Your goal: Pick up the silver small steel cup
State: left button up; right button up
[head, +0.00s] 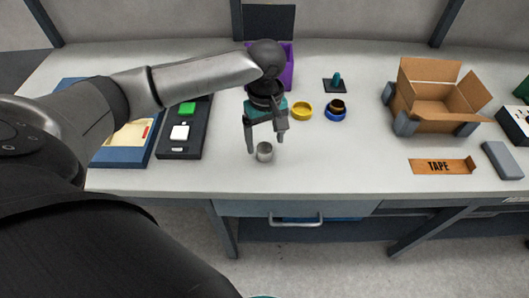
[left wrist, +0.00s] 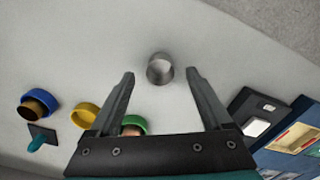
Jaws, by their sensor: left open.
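The silver small steel cup (head: 264,151) stands on the white table near its front, in the middle of the head view. It also shows in the left wrist view (left wrist: 160,69), just beyond and between my fingertips. My left gripper (head: 267,146) is open, its two fingers pointing down on either side of the cup in the head view. Whether a finger touches the cup cannot be told. My right gripper is not in view.
A yellow ring (head: 302,111), a blue ring (head: 336,113) and a teal peg on a dark base (head: 336,83) stand behind and to the right.

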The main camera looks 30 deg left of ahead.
aim_at(265, 149)
pick_arm(q)
jog(key=f, duration=0.2)
jog(key=f+b, duration=0.1)
jog(key=f, duration=0.1)
jog(key=shift+w+a+f, duration=0.15)
jog(key=shift+a+f, duration=0.05)
jog(key=shift+f, duration=0.1)
grip_shut()
dwell(0.4)
